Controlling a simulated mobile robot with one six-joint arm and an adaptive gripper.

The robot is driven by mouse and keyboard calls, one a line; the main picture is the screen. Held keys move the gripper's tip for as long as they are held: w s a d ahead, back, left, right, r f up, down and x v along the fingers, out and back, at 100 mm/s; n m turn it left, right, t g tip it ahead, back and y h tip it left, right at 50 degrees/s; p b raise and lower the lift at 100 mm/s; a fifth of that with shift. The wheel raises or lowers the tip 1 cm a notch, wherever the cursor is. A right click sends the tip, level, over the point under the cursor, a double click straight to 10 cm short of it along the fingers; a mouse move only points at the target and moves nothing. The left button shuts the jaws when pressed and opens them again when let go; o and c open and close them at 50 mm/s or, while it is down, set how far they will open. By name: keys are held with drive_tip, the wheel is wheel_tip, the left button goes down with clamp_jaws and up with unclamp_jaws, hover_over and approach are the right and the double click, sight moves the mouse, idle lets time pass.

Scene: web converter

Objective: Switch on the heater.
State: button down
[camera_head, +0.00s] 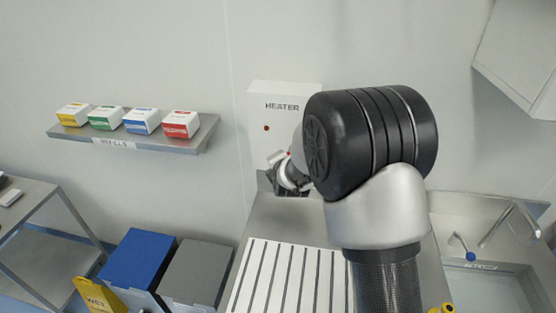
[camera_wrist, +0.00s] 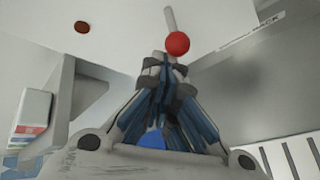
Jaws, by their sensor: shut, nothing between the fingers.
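The heater (camera_head: 284,92) is a white box on the back wall, marked HEATER. A dark red round light (camera_head: 266,128) on its front looks unlit; it also shows in the wrist view (camera_wrist: 82,27). In the wrist view a thin grey lever (camera_wrist: 169,18) ends in a red ball knob (camera_wrist: 177,43). My gripper (camera_wrist: 164,64) is shut and empty, its fingertips just below the knob in the picture. I cannot tell whether they touch it. In the head view my arm covers the heater's lower right and most of my gripper.
A wall shelf (camera_head: 140,138) at left holds several coloured boxes. A steel bench with a white slatted panel (camera_head: 290,278) lies below the heater. Blue (camera_head: 140,258) and grey (camera_head: 195,272) bins stand left of it. A sink with a tap (camera_head: 508,228) is at right.

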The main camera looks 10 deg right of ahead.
drive_tip(key=shift+d+r+p, duration=0.1)
drive_tip(key=shift+r+p, duration=0.25)
drive_tip(key=shift+p, duration=0.1)
drive_tip(key=shift+r+p, duration=0.4)
drive_tip(key=shift+p, duration=0.2)
drive_tip(key=shift+w+f, duration=0.1)
drive_tip(key=shift+r+p, duration=0.55)
drive_tip(key=shift+r, duration=0.3)
drive_tip(key=shift+f, duration=0.15)
